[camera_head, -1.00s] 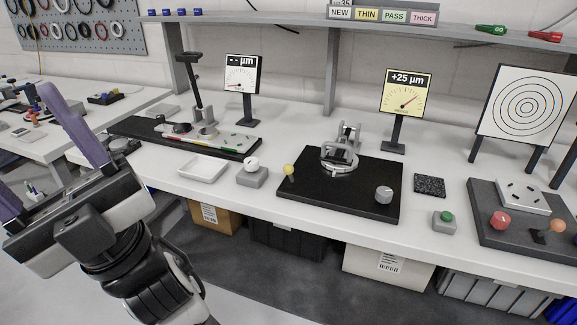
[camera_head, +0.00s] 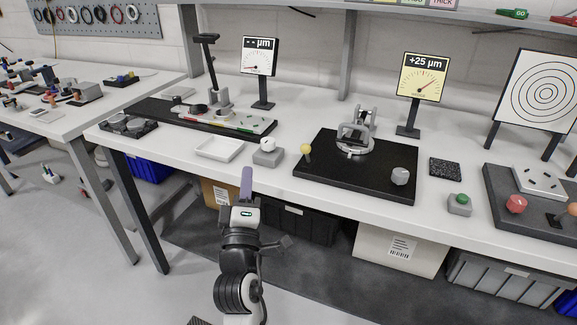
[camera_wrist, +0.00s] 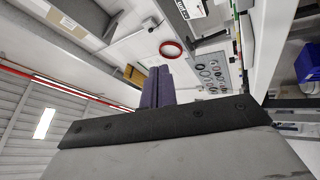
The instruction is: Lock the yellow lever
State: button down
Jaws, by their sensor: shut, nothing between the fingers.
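The yellow lever (camera_head: 306,149) has a round yellow knob and stands at the left edge of a black base plate (camera_head: 330,178) on the bench. A mirror mount with a silver ring (camera_head: 356,138) stands on the same plate, and a grey knob (camera_head: 400,176) is at its right front. My gripper (camera_head: 246,180) has purple fingers and is shut and empty. It is in front of the bench edge, left of the lever and apart from it. In the wrist view the purple fingers (camera_wrist: 158,88) are together; I cannot make out the lever there.
A white tray (camera_head: 219,148) and a grey block with a white knob (camera_head: 268,153) sit left of the plate. A yellow gauge (camera_head: 423,78) reads +25 µm behind it. A green button box (camera_head: 459,203) is to the right. Bins stand under the bench.

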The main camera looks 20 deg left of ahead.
jog(key=w+d+f+n+h, duration=0.1)
jog(key=w+d+f+h, duration=0.1)
jog(key=d+f+h, duration=0.2)
notch_tip(320, 180, down, 3)
jog(key=shift+d+g, duration=0.25)
jog(key=shift+g, duration=0.15)
jog(key=shift+w, duration=0.2)
jog(key=p, duration=0.4)
send_near(306, 154)
jog(key=w+a+r, duration=0.2)
jog(key=w+a, duration=0.1)
jog(key=a, duration=0.3)
jog(key=shift+w+d+r+p, duration=0.15)
jog(key=shift+w+d+p, duration=0.45)
jog(key=shift+w+d, duration=0.65)
jog(key=shift+w, duration=0.25)
jog(key=shift+a, duration=0.1)
